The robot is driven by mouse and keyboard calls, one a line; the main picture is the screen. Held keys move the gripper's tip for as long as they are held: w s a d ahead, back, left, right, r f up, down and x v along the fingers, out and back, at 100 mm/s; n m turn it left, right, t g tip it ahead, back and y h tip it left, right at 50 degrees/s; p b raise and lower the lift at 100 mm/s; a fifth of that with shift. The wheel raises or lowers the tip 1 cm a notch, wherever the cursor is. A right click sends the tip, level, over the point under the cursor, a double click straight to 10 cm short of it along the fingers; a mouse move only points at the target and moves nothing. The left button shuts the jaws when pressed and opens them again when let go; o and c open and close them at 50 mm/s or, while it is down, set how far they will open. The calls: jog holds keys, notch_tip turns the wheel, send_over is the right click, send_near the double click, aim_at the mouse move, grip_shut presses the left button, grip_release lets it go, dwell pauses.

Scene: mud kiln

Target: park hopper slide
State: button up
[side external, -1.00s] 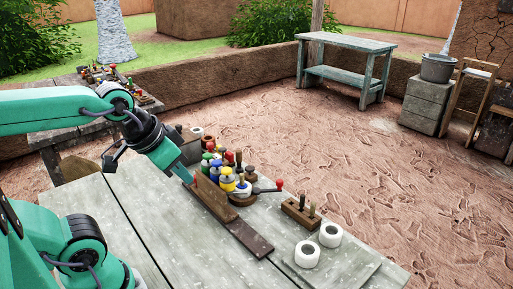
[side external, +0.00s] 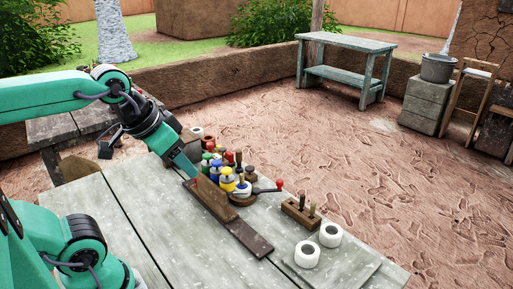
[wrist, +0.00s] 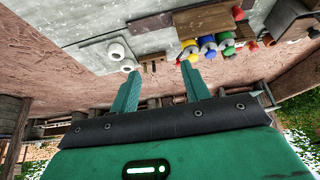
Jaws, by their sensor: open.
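A brown wooden slide block (side external: 208,198) sits on a dark flat rail (side external: 250,238) on the grey table, toward the rail's far-left end. In the wrist view, the block (wrist: 205,20) and rail (wrist: 148,22) show near the top edge. My gripper (side external: 193,177) is at the block's far-left end, but I cannot tell if it touches. The wrist view shows its two fingers (wrist: 160,70) apart, with nothing seen between them. A small red spot, perhaps a knob, shows by the fingertips in the side view; the gripper partly hides that end.
Several colour-topped bottles (side external: 227,180) crowd right behind the block. A red-tipped handle (side external: 278,185) sticks out to their right. A wooden holder with pegs (side external: 300,212) and two white rings (side external: 330,234) stand farther right. The table's left front is clear.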

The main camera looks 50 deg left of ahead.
jog(key=w+a+r+n+g, duration=0.2)
jog(key=w+a+r+n, duration=0.35)
jog(key=w+a, duration=0.25)
jog(key=w+a+f+n+g, duration=0.2)
jog(key=w+a+n, duration=0.15)
jog(key=a, duration=0.45)
jog(key=w+a+f+n+g, duration=0.1)
jog(key=w+a+n+g, duration=0.2)
jog(key=a, duration=0.4)
jog(key=shift+n+t, duration=0.4)
jog(key=shift+t, duration=0.3)
jog(key=f, duration=1.7)
jog(key=shift+a+f, duration=0.2)
jog(key=shift+f, duration=0.15)
jog(key=shift+f, duration=0.1)
jog(key=shift+f, duration=3.75)
grip_shut()
jog(key=shift+d, duration=0.15)
